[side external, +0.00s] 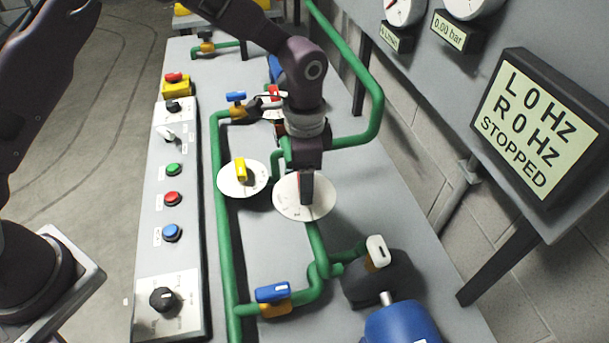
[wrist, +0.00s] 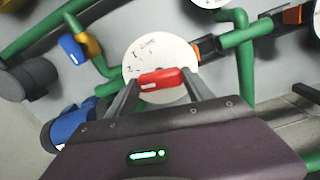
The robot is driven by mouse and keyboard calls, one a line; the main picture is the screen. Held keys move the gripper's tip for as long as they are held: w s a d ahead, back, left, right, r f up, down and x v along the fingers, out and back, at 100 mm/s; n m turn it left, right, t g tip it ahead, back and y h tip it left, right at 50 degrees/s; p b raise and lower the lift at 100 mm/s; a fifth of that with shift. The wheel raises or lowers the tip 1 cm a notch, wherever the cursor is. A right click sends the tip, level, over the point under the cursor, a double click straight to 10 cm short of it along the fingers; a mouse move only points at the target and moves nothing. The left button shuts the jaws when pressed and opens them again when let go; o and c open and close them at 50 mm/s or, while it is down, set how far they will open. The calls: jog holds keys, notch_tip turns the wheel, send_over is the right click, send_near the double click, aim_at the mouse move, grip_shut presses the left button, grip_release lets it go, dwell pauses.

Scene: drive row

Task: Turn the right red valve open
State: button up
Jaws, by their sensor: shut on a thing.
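The red valve handle (wrist: 162,79) sits over a round white dial plate (wrist: 152,55) in the wrist view. My gripper (wrist: 163,82) has one finger on each side of the handle and is shut on it. In the side external view my gripper (side external: 307,187) points down over the white dial plate (side external: 291,206), and its fingers mostly hide the red handle there. The printing on the plate is too small to read.
A yellow valve handle (side external: 240,169) stands on another white plate to the left. Green pipes (side external: 217,200) run around both plates. A blue-handled valve (side external: 273,292), a blue motor (side external: 400,325) and a button panel (side external: 170,200) are nearby. The display (side external: 535,125) reads L 0 Hz, R 0 Hz, STOPPED.

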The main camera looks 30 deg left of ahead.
jog(key=shift+r+n, duration=0.1)
jog(key=shift+n, duration=0.8)
jog(key=o, duration=1.4)
jog(key=shift+c, duration=0.2)
notch_tip(320, 180, up, 7)
jog(key=shift+f, duration=0.1)
